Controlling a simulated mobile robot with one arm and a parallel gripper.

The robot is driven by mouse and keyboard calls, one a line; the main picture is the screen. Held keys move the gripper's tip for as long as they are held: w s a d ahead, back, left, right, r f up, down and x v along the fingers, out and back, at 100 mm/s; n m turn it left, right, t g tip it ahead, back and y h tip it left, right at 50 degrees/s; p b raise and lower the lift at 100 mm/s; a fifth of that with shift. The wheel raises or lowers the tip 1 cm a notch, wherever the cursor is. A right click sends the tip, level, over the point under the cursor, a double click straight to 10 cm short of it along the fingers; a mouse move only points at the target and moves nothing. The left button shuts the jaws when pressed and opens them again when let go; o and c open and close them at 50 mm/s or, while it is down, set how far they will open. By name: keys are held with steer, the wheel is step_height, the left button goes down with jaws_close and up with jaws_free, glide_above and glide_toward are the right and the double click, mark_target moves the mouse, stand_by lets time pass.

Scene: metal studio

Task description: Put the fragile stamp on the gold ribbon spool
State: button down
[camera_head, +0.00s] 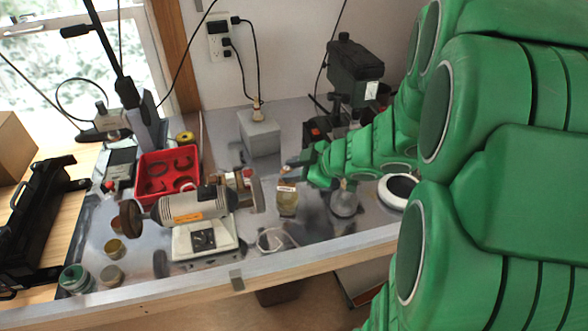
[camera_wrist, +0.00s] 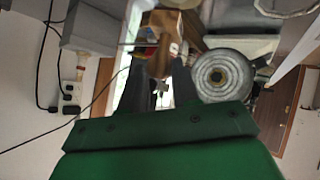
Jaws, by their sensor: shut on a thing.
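My gripper (camera_wrist: 160,88) is shut on a small wooden piece (camera_wrist: 156,50) with a white and red mark, which I take to be the fragile stamp. It sits between the dark fingertips in the wrist view, partly hidden by them. In the head view my gripper (camera_head: 291,171) is above the bench, right of the bench grinder; the stamp is too small there to make out clearly. A small yellow-gold ring with a dark centre, likely the gold ribbon spool (camera_head: 185,137), lies behind the red tray, apart from my gripper. I cannot pick out the spool in the wrist view.
The bench grinder (camera_head: 195,207) stands at mid-bench; its wheel (camera_wrist: 222,75) is close beside my fingers. The red tray (camera_head: 168,172) is behind it. A grey block (camera_head: 260,134) stands at the back. An amber jar (camera_head: 287,204) and a glass vessel (camera_head: 344,202) stand near my gripper.

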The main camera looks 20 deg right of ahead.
steer(key=c, duration=0.8)
jaws_free()
steer(key=shift+v, duration=6.05)
steer(key=shift+a, duration=0.1)
